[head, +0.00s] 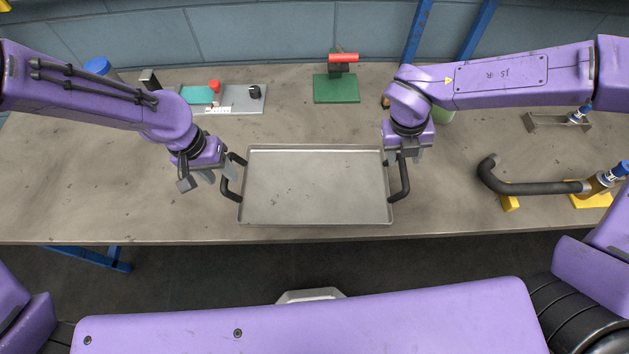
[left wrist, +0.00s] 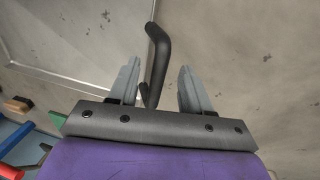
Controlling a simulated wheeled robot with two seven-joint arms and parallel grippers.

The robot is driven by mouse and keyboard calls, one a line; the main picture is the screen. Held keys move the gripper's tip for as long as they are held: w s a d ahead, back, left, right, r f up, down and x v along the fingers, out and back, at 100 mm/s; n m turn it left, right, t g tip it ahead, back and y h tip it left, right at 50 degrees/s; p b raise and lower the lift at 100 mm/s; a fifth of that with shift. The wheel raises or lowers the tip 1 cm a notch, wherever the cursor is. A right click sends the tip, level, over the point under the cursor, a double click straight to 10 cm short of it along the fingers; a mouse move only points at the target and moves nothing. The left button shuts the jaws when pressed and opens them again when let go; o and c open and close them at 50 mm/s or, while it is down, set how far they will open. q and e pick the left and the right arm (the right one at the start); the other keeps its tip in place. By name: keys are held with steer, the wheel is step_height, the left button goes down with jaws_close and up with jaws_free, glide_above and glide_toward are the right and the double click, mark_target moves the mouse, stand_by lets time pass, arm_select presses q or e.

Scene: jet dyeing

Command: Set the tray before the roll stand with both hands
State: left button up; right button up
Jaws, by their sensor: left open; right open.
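A shallow grey metal tray (head: 316,190) lies flat on the table near its front edge, empty, with a black handle at each short end. My left gripper (head: 207,178) is open beside the tray's left handle (head: 230,182). In the left wrist view, the handle (left wrist: 157,60) stands between the open fingers (left wrist: 157,88). My right gripper (head: 408,160) is open at the tray's right handle (head: 404,178), and its fingers partly cover the handle's far end. The roll stand is probably the green base (head: 336,90) with a red roll (head: 343,58), behind the tray.
A grey board (head: 240,100) with small parts lies at the back left. A bent dark pipe (head: 530,187) on yellow supports lies at the right. A small metal holder (head: 545,122) stands behind it. The table between tray and green base is clear.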

mark_target(403, 163)
arm_select(q)
steer(key=shift+d+f, duration=0.25)
steer(key=shift+f, duration=0.95)
steer(key=shift+d+f, duration=0.2)
steer(key=shift+f, duration=0.95)
arm_select(e)
steer(key=shift+d+f, duration=0.25)
steer(key=shift+f, duration=0.95)
steer(key=shift+d+f, duration=0.25)
steer(key=shift+f, duration=0.9)
arm_select(q)
steer(key=shift+c, duration=0.4)
arm_select(e)
steer(key=shift+c, duration=0.3)
arm_select(q)
steer(key=shift+s, duration=0.1)
jaws_close()
arm_select(e)
jaws_close()
